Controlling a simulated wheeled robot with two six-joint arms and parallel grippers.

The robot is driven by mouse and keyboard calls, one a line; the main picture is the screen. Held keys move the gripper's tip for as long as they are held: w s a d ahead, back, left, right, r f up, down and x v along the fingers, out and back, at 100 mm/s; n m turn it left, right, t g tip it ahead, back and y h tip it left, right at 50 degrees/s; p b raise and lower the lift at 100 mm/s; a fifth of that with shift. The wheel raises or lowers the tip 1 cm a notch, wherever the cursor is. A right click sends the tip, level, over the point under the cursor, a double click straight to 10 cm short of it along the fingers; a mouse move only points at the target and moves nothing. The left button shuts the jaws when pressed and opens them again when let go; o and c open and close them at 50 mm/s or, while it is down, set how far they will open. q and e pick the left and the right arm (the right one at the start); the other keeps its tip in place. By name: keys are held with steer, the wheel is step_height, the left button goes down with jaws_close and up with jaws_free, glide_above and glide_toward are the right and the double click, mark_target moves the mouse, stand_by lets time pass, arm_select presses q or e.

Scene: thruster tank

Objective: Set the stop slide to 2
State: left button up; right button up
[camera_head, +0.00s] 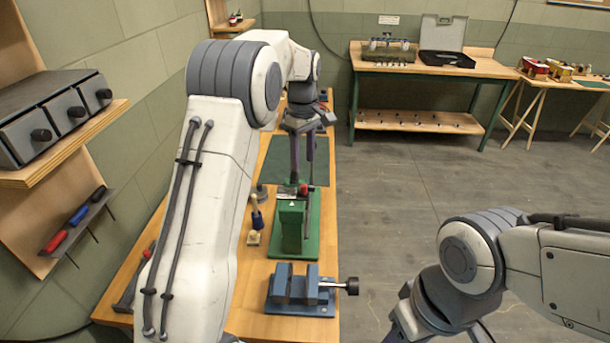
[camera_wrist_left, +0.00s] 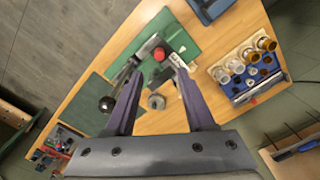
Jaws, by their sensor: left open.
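A green fixture (camera_head: 291,222) stands on a green base plate (camera_head: 313,232) on the bench, with a red knob (camera_head: 303,190) near its top. I cannot read any scale or number, so the stop slide's setting is unclear. My left gripper (camera_head: 301,170) is open and above the fixture. In its wrist view, its spread fingers (camera_wrist_left: 158,76) point toward the red knob, with nothing held. My right gripper is out of frame; only its arm shows.
A blue vise (camera_head: 300,286) stands at the near bench end. A rack of jars (camera_wrist_left: 243,70) shows in the wrist view. A dark green mat (camera_head: 318,160) lies beyond the fixture. Open floor lies right of the bench.

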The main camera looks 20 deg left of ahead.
mark_target(304, 186)
arm_select(q)
step_height(304, 186, down, 7)
steer(key=shift+f+p, duration=0.1)
steer(key=shift+p, duration=0.9)
steer(key=shift+d+f, duration=0.1)
steer(key=shift+f, duration=0.6)
jaws_close()
steer(key=shift+s, duration=0.1)
